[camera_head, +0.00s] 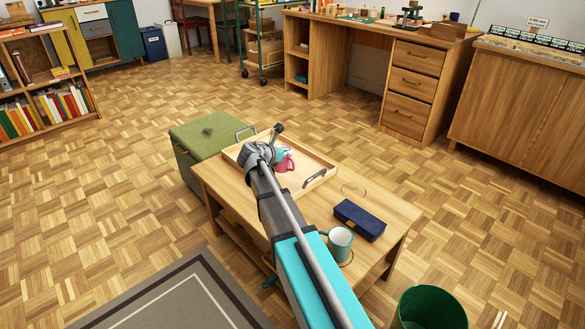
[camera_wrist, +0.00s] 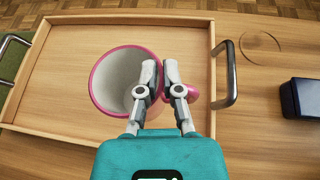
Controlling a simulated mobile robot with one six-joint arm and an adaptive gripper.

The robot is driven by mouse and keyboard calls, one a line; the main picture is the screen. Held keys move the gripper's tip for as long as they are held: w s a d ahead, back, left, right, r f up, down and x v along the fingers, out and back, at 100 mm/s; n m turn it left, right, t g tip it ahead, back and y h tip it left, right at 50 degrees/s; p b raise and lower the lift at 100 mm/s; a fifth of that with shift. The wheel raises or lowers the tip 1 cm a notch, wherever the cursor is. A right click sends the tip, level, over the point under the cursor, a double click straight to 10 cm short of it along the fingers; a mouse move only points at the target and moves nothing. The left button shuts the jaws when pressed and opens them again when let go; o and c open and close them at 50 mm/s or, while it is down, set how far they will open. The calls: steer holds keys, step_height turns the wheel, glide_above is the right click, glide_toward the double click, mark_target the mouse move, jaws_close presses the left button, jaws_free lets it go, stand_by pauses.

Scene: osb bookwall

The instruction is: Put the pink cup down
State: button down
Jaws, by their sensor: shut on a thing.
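The pink cup (camera_wrist: 104,84) shows in the wrist view with its wide mouth facing the camera, a pink rim and a pale inside. In the head view the cup (camera_head: 286,162) is small and partly hidden behind my arm's end. My gripper (camera_wrist: 161,66) is shut on the cup at its right side, where the wall and handle are. The cup is over the wooden tray (camera_wrist: 60,110), near its right side. I cannot tell whether its base touches the tray floor. The tray (camera_head: 318,178) lies on the low wooden table (camera_head: 385,205).
A white and teal mug (camera_head: 340,244) and a dark blue case (camera_head: 360,220) stand on the table's near right part. The tray has metal handles (camera_wrist: 231,73). A green box seat (camera_head: 205,140) adjoins the table's far left. A green bin (camera_head: 430,308) is at front right.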

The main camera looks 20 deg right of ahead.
mark_target(290, 162)
steer(key=shift+w+d+f+b, duration=0.4)
steer(key=shift+d+f, duration=0.1)
steer(key=shift+f, duration=0.3)
steer(key=shift+w+d+f+b, duration=0.2)
steer(key=shift+w+f+b, duration=0.05)
steer(key=shift+f+b, duration=0.3)
step_height(290, 162, down, 3)
steer(key=b, duration=0.3)
steer(key=shift+r, duration=0.1)
steer(key=c, duration=0.8)
jaws_free()
